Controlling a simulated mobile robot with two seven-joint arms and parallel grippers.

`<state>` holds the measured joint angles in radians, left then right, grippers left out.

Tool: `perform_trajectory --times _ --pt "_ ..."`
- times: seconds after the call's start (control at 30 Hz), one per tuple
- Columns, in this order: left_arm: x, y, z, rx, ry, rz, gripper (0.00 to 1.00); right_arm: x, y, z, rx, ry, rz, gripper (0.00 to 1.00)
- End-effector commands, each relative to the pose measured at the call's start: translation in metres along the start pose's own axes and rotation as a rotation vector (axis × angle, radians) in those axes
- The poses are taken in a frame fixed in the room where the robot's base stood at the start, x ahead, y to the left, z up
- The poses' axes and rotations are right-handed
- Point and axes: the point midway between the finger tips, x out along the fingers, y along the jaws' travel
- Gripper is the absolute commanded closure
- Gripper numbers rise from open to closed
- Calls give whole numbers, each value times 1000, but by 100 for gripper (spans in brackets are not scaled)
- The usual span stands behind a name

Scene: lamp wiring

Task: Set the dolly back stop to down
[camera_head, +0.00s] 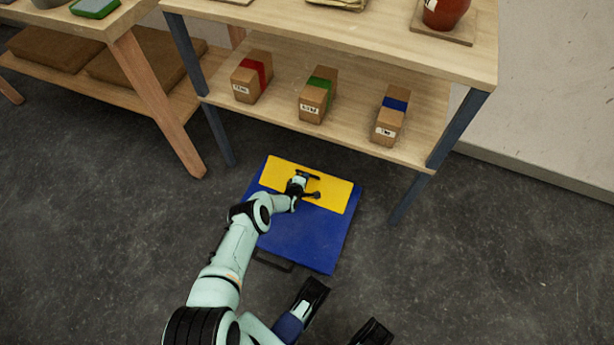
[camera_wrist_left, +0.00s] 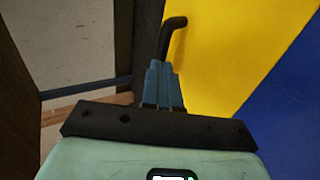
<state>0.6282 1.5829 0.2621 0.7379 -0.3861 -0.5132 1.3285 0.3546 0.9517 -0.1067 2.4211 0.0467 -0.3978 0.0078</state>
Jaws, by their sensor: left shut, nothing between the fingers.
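The dolly is a low blue platform (camera_head: 312,240) on the floor, partly under the front of the wooden shelf. A yellow panel (camera_head: 336,192) lies across its far end. It looks about flat in the head view, but I cannot tell its exact tilt. My left gripper (camera_head: 312,184) is over the yellow panel. In the left wrist view its blue fingers (camera_wrist_left: 162,78) are together and empty. A bent black bar (camera_wrist_left: 173,35) stands just beyond the fingertips, in front of the yellow panel (camera_wrist_left: 225,50). Contact with it is unclear.
The shelf's lower board (camera_head: 350,140) holds boxes with red (camera_head: 252,77), green (camera_head: 317,95) and blue (camera_head: 391,115) bands. Its dark legs (camera_head: 410,198) stand on either side of the dolly. A black handle (camera_head: 272,262) is at the dolly's near edge. Floor at right is clear.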

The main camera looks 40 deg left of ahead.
Motion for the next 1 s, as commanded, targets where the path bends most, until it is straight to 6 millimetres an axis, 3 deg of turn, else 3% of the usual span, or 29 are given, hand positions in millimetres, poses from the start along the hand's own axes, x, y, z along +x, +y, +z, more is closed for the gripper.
perform_trajectory --times 0.37,0.7,1.0 --pt "1 0 -1 3 3 -10 100 0 0 0 0 0 0 38" --pt "13 -2 3 3 0 -217 100 0 0 0 0 0 0 38" --pt "21 -3 3 3 -3 -228 100 0 0 0 0 0 0 38"
